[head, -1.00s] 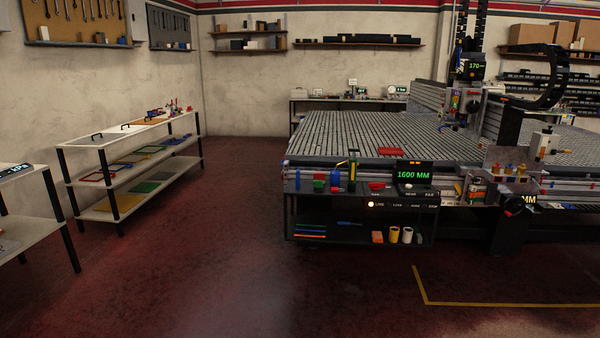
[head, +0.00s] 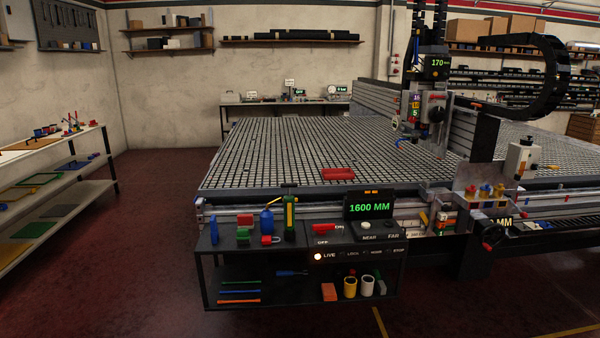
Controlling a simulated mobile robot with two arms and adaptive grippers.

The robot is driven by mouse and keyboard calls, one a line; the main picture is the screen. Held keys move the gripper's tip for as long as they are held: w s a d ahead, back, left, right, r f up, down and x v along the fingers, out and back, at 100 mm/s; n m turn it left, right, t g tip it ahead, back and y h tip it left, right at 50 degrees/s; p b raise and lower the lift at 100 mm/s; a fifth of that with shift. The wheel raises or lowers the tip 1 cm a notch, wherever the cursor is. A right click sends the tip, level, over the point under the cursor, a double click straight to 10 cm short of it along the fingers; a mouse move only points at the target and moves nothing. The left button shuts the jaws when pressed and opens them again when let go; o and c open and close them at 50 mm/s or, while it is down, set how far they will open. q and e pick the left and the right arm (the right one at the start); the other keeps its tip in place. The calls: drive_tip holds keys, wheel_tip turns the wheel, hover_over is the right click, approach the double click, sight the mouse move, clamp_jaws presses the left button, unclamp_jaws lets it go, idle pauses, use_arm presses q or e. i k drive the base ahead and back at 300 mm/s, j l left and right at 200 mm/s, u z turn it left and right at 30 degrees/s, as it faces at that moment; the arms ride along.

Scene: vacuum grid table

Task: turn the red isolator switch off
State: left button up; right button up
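The red isolator switch (head: 325,229) is on the sloped front panel of the small black bench at the near edge of the grid table. Its red handle lies roughly level, with "OFF" lettering at its lower left and "ON" lettering at its right end. A lamp (head: 318,257) beside the word "LIVE" glows below it. The exact angle of the handle is too small to tell. Neither of my grippers is in view.
A display (head: 369,207) reading "1600 MM" stands behind the panel. A blue bottle (head: 267,221) and small tools stand left of the switch. A red tray (head: 338,174) lies on the grid table (head: 270,150). The floor (head: 150,220) left of the bench is clear.

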sight(321, 229)
drive_tip(key=i, duration=1.3)
drive_tip(key=i+u, duration=0.1)
drive_tip(key=i, duration=1.2)
